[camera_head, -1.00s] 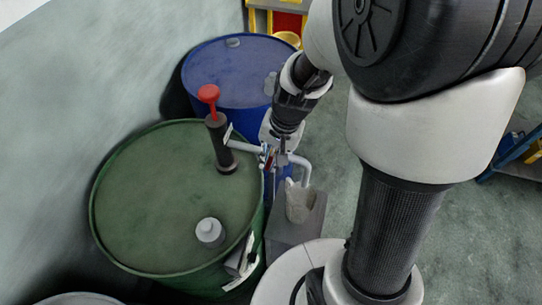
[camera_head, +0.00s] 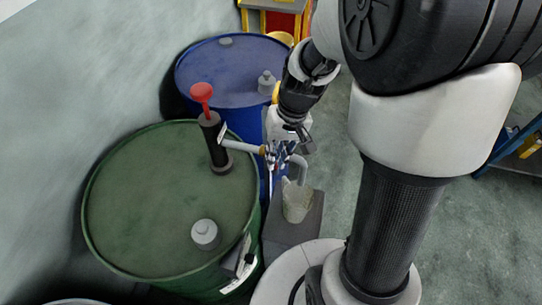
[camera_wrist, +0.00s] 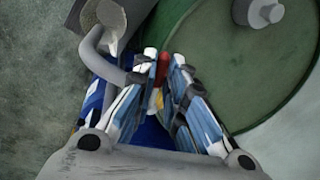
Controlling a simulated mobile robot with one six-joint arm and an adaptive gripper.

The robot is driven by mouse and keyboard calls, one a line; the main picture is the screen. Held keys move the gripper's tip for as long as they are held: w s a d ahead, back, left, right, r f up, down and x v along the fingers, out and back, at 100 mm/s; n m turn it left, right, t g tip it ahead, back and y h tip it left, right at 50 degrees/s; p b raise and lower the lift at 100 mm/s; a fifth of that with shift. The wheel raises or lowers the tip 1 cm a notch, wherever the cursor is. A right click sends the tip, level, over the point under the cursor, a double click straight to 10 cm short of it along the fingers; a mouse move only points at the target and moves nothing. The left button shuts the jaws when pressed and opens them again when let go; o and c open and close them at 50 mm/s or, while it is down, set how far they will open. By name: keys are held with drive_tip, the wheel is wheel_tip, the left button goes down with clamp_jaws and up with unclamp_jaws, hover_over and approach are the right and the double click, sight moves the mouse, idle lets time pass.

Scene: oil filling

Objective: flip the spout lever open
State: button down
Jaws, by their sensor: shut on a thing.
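The pump (camera_head: 214,145), a black cylinder with a red handle (camera_head: 202,93), stands on the green drum (camera_head: 150,215). Its pale pipe (camera_head: 243,147) runs right to a curved grey spout (camera_head: 301,168), which also shows in the wrist view (camera_wrist: 96,42). My gripper (camera_wrist: 164,60) is shut around the small red spout lever (camera_wrist: 161,70), seen between the blue-white fingertips; their exact contact is hard to see. In the head view my gripper (camera_head: 272,158) is at the pipe, just left of the spout bend, and the lever is too small to make out.
A clear jug (camera_head: 297,204) stands under the spout on a grey block (camera_head: 284,233); its rim shows in the wrist view (camera_wrist: 110,14). A blue drum (camera_head: 225,75) stands behind. A grey cap (camera_head: 205,233) sits on the green drum. Open floor lies to the right.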

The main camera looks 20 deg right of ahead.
drive_tip(key=shift+w+d+n+g+h+p, duration=0.15)
drive_tip(key=shift+w+d+n+g+p, duration=0.5)
drive_tip(key=shift+n, duration=1.45)
drive_tip(key=shift+w+d+n+g+h+p, duration=0.1)
drive_tip(key=shift+w+d+n+h+p, duration=0.15)
drive_tip(key=shift+d+n, duration=1.35)
drive_tip(key=shift+w+d+n+g+h+p, duration=0.1)
drive_tip(key=shift+w+d+n+g+p, duration=0.3)
drive_tip(key=shift+n, duration=2.2)
drive_tip(key=shift+w, duration=0.1)
drive_tip(key=c, duration=1.6)
unclamp_jaws()
drive_tip(key=shift+c, duration=0.2)
drive_tip(key=shift+a, duration=0.1)
wheel_tip(320, 180, up, 12)
drive_tip(key=w+d, duration=0.1)
drive_tip(key=w, duration=0.1)
drive_tip(key=shift+d, duration=0.2)
